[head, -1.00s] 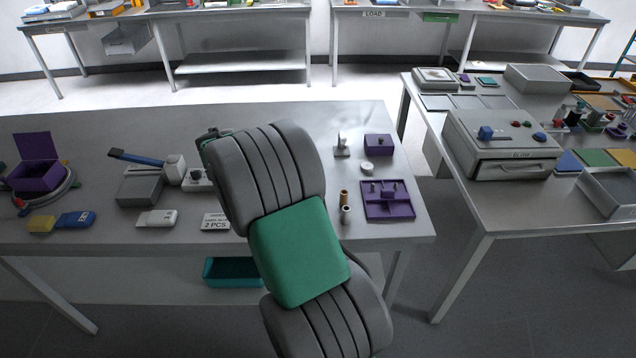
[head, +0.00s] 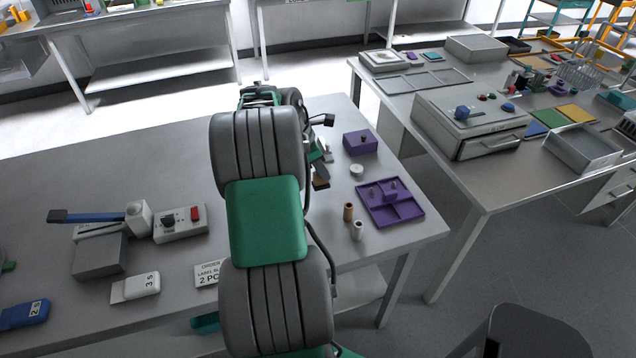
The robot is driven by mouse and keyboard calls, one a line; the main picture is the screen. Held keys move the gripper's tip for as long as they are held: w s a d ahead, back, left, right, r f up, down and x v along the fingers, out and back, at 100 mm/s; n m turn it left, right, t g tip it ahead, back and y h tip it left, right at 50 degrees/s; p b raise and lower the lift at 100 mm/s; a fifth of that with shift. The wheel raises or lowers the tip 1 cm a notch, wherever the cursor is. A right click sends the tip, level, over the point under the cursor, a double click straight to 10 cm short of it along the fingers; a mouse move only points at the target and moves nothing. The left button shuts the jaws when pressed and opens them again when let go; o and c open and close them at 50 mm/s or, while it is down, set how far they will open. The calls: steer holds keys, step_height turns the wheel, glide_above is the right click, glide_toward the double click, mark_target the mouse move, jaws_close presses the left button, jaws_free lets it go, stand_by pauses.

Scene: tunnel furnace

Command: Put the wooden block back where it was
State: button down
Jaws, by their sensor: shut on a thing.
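My gripper (head: 319,166) shows partly past the right side of my arm, above the far right part of the near table (head: 130,185). A small brown piece, which looks like the wooden block (head: 321,184), is at its lower end. My gripper is shut on it. Most of the gripper and part of the block are hidden behind my arm, and I cannot tell whether the block touches the table.
Right of my gripper are a purple box (head: 360,142), a small white round part (head: 356,171) and a purple divided tray (head: 390,202). A brown tube (head: 348,211) and a pale one (head: 357,231) stand nearer. A grey drawer unit (head: 470,125) is on the right table.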

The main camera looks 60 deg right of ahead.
mark_target(323, 183)
steer(key=shift+f, duration=2.1)
steer(key=shift+f, duration=0.1)
steer(key=c, duration=1.3)
jaws_free()
steer(key=shift+c, duration=0.2)
